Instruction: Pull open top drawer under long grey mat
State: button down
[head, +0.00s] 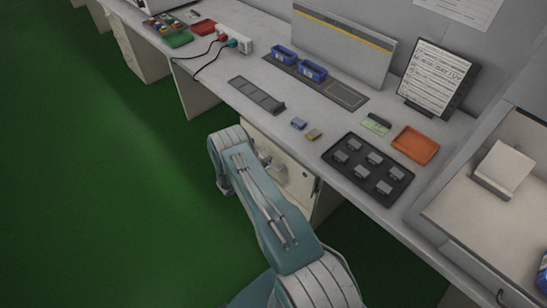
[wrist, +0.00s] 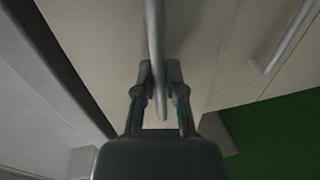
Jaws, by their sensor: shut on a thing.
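A long grey mat (head: 257,95) lies near the front edge of the worktop, above a pale drawer cabinet (head: 294,190). In the wrist view, my gripper (wrist: 159,80) is shut on a light grey bar handle (wrist: 154,35) on a pale drawer front (wrist: 205,40). The fingers sit on either side of the bar near its end. A second bar handle (wrist: 283,38) shows to the right on a neighbouring front. In the head view my arm hides much of the cabinet front, and the grip on the handle is hard to make out there. I cannot tell whether the drawer is slightly out.
A black tray of grey parts (head: 367,170), an orange tray (head: 415,145) and small blue and yellow blocks (head: 299,123) lie on the worktop. Blue bins (head: 313,70) stand farther back. Green floor (head: 110,190) in front is clear.

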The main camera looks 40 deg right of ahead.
jog(key=f+v, duration=0.3)
jog(key=v, duration=1.5)
jog(key=a+f+v, duration=0.1)
jog(key=f+v, duration=0.2)
jog(key=v, duration=1.4)
jog(key=shift+s+a+f, duration=0.3)
jog(key=shift+a+f, duration=0.15)
jog(key=shift+a, duration=0.05)
jog(key=c, duration=0.7)
grip_release()
jog(key=shift+w, duration=0.1)
jog(key=shift+r, duration=0.1)
jog(key=w+v, duration=0.1)
jog(key=v, duration=1.1)
jog(key=shift+s, duration=0.45)
jog(key=shift+a, duration=0.1)
